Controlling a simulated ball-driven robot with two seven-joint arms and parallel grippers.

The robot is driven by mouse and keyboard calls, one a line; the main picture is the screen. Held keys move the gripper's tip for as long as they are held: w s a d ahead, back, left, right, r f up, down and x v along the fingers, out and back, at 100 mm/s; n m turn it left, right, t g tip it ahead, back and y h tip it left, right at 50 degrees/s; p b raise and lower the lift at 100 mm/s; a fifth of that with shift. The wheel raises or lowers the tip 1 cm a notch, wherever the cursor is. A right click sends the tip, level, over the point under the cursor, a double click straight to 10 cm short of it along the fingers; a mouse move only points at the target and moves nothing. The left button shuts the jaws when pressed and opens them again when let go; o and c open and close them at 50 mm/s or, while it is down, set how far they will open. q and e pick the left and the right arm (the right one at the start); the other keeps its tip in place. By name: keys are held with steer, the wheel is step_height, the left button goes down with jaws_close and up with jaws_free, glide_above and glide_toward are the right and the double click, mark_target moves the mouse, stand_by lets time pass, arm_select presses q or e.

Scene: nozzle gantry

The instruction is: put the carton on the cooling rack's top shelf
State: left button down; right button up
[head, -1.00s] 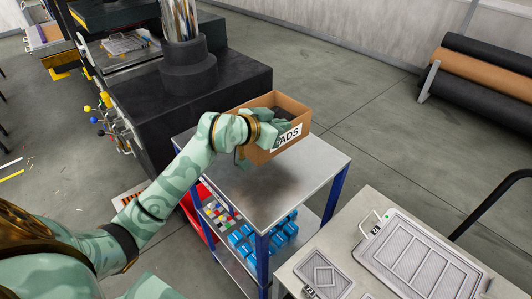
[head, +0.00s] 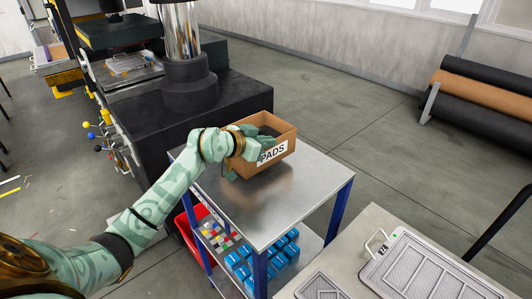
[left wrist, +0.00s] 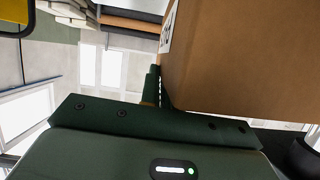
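The open-topped brown carton (head: 275,149), labelled PADS, has dark contents. It is level over the back part of the steel top shelf (head: 273,223) of a blue-legged rack, which I take as the cooling rack. A soft dark patch shows on the shelf under it; a small gap seems to remain, but contact is hard to judge. My left gripper (head: 255,145) is shut on the carton's near left side. In the left wrist view, the carton (left wrist: 245,60) fills the upper right, against a dark green finger. My right gripper is not in view.
Lower shelves hold blue items (head: 262,262) and small coloured pieces. A dark press (head: 190,85) stands behind left. A pale table (head: 375,222) with grey trays stands at front right. Fabric rolls (head: 485,85) lie far right. Most of the rack top is clear.

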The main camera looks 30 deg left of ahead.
mark_target(270, 150)
arm_select(q)
step_height(270, 150, down, 3)
steer(key=shift+a+f+b, duration=0.15)
steer(key=shift+b, duration=0.15)
steer(key=shift+w, duration=0.1)
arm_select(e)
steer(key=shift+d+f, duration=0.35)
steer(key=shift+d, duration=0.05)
arm_select(q)
steer(key=c, duration=1.6)
jaws_free()
steer(key=shift+f, duration=0.1)
steer(key=shift+c, duration=0.2)
